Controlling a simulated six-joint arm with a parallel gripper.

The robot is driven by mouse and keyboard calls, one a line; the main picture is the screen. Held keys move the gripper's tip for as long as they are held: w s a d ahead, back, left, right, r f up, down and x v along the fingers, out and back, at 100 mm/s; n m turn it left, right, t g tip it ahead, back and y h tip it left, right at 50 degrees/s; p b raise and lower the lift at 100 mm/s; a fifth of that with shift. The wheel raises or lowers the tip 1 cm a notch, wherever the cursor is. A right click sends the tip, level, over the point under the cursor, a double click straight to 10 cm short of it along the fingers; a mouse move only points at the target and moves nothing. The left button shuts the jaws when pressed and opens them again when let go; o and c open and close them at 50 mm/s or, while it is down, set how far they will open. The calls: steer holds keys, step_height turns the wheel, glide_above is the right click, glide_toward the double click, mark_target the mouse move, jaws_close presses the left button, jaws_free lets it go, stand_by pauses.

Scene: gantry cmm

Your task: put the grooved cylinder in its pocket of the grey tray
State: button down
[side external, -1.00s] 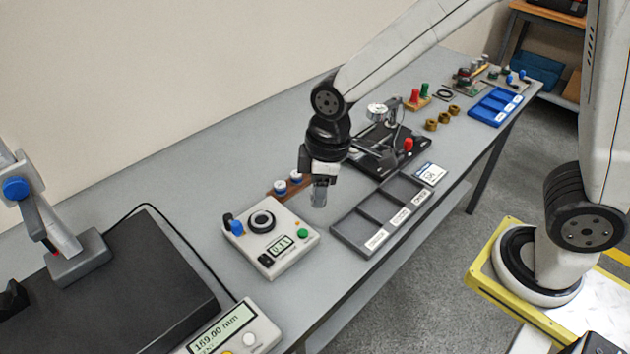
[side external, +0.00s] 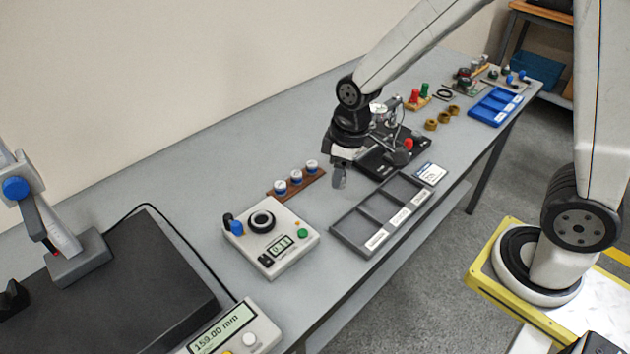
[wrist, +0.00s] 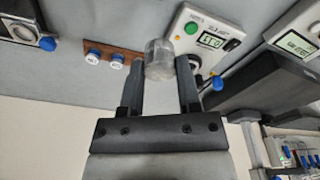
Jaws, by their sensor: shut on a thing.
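My gripper (side external: 341,165) is shut on the grooved cylinder (side external: 340,180), a grey metallic piece that hangs below the jaws above the bench. In the wrist view the cylinder (wrist: 160,58) sits between the two fingertips (wrist: 160,75); its grooves are hard to make out. The grey tray (side external: 347,242) lies on the bench at the front edge, with several pockets in a row and white labels along the front. The cylinder is above and just behind the tray in the side view, apart from it. The pockets that show look empty.
A gauge box with a dial (side external: 270,240) stands left of the tray. A brown rack (side external: 310,181) with blue-and-white pieces is behind. A black dial-indicator stand (side external: 380,165) is close behind my gripper. A blue tray (side external: 487,112) lies farther right.

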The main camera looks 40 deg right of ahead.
steer(key=d+f+m, duration=0.3)
steer(key=d+m, duration=0.1)
steer(key=d, duration=0.5)
steer(key=m+h, duration=0.1)
steer(key=m, duration=0.4)
glide_above(397, 193)
steer(key=shift+s+f, duration=0.15)
steer(key=shift+f, duration=1.35)
steer(key=shift+f, duration=0.2)
steer(key=shift+f, duration=2.9)
steer(key=shift+f, duration=1)
jaws_free()
steer(key=shift+r, duration=0.1)
